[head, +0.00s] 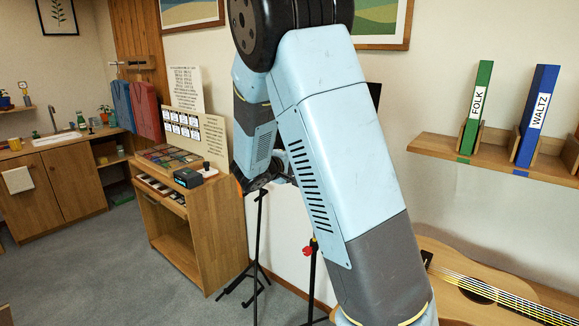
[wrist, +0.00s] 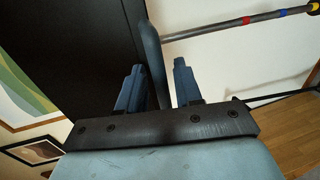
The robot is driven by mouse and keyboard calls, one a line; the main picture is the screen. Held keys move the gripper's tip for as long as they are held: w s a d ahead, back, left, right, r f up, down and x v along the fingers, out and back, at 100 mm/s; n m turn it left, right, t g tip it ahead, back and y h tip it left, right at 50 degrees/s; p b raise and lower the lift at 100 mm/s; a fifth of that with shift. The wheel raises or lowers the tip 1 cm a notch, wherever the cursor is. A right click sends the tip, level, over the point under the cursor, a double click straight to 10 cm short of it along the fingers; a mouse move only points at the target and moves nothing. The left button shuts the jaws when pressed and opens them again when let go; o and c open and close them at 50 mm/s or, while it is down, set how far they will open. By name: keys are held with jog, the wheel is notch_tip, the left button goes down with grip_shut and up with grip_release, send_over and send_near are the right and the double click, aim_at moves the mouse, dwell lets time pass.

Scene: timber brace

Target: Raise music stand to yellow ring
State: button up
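The music stand's black desk (wrist: 85,50) fills the upper left of the wrist view. A grey lip (wrist: 152,65) shows at its edge. The stand's grey pole (wrist: 205,30) runs right from there, with a red ring (wrist: 246,20), a blue ring (wrist: 283,13) and a yellow ring (wrist: 312,6) farthest along. My gripper (wrist: 158,68) has its two fingers apart, one each side of the lip; a gap shows beside the right finger. In the head view my arm hides the gripper and most of the desk; a black pole (head: 313,278) with a red knob (head: 307,251) shows below.
Another black stand (head: 258,245) is left of the knobbed pole. A wooden cabinet (head: 178,215) stands farther left. A guitar (head: 485,290) lies at the lower right, below a shelf (head: 500,160) with green and blue binders. Grey floor is clear at the left.

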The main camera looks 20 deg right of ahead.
jog(key=v, duration=1.3)
jog(key=shift+s+a, duration=0.2)
jog(key=shift+a, duration=0.15)
jog(key=s+d+r+m+g+y, duration=0.1)
jog(key=s+d+m+g+y, duration=0.15)
jog(key=s+d, duration=0.35)
jog(key=s+d+r+m+g+y, duration=0.1)
jog(key=s+d+m+g+y, duration=0.2)
jog(key=s, duration=0.6)
jog(key=s+a+r+m+t+y, duration=0.1)
jog(key=s+y, duration=0.6)
jog(key=s, duration=0.7)
notch_tip(320, 180, up, 3)
jog(key=shift+a+r+t, duration=0.15)
jog(key=shift+a+t, duration=0.5)
jog(key=shift+a, duration=0.6)
